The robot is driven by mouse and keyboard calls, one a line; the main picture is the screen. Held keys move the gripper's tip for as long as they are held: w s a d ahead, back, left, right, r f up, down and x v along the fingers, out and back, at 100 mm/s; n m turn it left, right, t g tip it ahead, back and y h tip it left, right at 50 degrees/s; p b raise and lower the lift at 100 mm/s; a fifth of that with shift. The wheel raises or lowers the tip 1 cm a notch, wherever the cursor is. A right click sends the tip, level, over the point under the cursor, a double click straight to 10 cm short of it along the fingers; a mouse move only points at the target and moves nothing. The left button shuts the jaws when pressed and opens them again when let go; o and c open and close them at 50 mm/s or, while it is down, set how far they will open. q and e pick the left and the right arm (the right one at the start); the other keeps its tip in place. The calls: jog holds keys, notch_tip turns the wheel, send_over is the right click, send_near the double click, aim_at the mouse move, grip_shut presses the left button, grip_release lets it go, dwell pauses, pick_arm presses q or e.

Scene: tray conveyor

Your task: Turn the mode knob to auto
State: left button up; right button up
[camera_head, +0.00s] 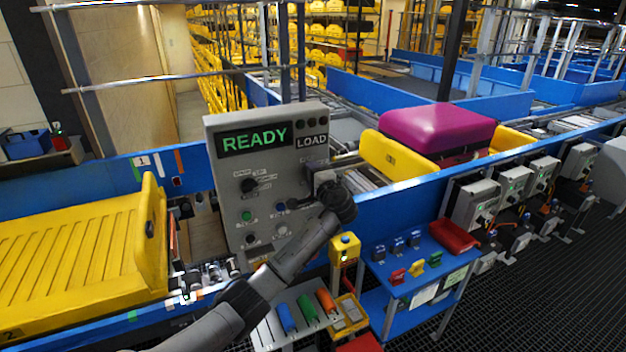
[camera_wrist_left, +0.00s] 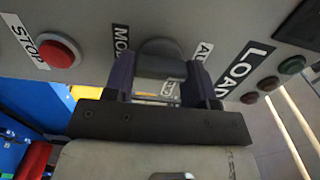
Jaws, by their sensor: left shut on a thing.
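The grey control panel (camera_head: 228,190) stands beside the conveyor, with a green READY display (camera_head: 254,137) and a LOAD label (camera_head: 312,141). My left gripper (camera_head: 322,180) is at the panel's right part, below the LOAD label, and hides what is behind it. In the left wrist view, my left gripper (camera_wrist_left: 163,82) has its two dark fingers on either side of the dark grey mode knob (camera_wrist_left: 160,52) and is shut on it. Partly covered labels beginning "MO" (camera_wrist_left: 121,38) and "AU" (camera_wrist_left: 203,55) flank the knob. Its exact pointing direction is hidden. My right gripper is not in view.
A red STOP button (camera_wrist_left: 58,53) is left of the knob in the wrist view. A yellow tray (camera_head: 80,250) lies on the left conveyor; a magenta case (camera_head: 435,128) sits in another yellow tray (camera_head: 395,158). A blue side table (camera_head: 415,268) stands in front.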

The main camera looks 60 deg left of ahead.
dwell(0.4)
pick_arm(q)
jog(key=o, duration=0.9)
jog(key=shift+o, duration=0.2)
jog(key=shift+d, duration=0.15)
jog(key=s+d+b, duration=0.1)
jog(key=d+b, duration=0.1)
jog(key=d, duration=1.1)
jog(key=shift+s+d, duration=0.25)
jog(key=shift+s, duration=0.15)
